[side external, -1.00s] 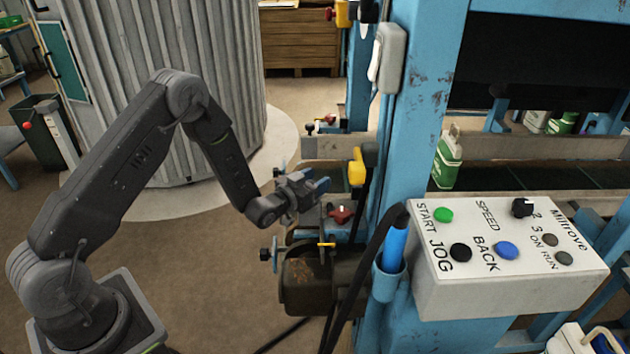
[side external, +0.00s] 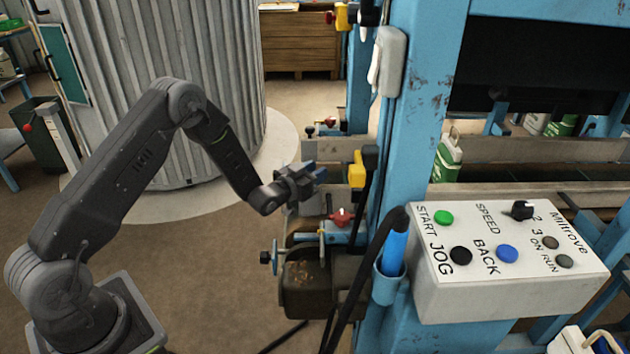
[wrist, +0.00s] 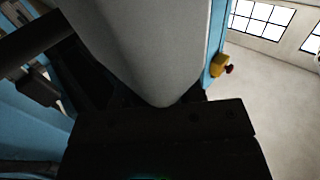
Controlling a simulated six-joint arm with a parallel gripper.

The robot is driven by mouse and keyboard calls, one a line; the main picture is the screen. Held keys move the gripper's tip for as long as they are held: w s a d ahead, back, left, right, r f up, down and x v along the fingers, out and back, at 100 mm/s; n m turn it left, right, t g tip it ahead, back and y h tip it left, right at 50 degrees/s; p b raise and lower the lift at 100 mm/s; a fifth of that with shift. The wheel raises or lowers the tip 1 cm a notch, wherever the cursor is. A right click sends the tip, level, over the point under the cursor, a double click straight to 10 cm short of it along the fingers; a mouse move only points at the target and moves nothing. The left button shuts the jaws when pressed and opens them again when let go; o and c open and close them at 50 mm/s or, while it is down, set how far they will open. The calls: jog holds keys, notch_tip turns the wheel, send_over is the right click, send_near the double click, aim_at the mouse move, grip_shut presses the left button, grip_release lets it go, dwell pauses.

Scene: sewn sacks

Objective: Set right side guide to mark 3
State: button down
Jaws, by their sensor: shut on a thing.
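The near side guide is a long grey rail (side external: 490,194) along the conveyor, with its end by my gripper (side external: 317,174). My gripper is shut on the guide's end; the contact itself is partly hidden by the fingers. A red clamp knob (side external: 341,217) sits just below and right of my gripper on a blue bracket. A thin upright disc or pointer (side external: 321,243) stands on the rod below it. No scale numbers for the guide are readable.
A blue post (side external: 415,110), a yellow-and-black part (side external: 358,166) and black cables stand right of my gripper. A control box (side external: 505,260) is in front.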

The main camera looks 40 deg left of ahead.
jog(key=shift+w+a, duration=0.3)
jog(key=c, duration=0.8)
grip_release()
jog(key=shift+c, duration=0.2)
jog(key=shift+s, duration=0.1)
jog(key=s, duration=1.3)
jog(key=shift+s, duration=0.35)
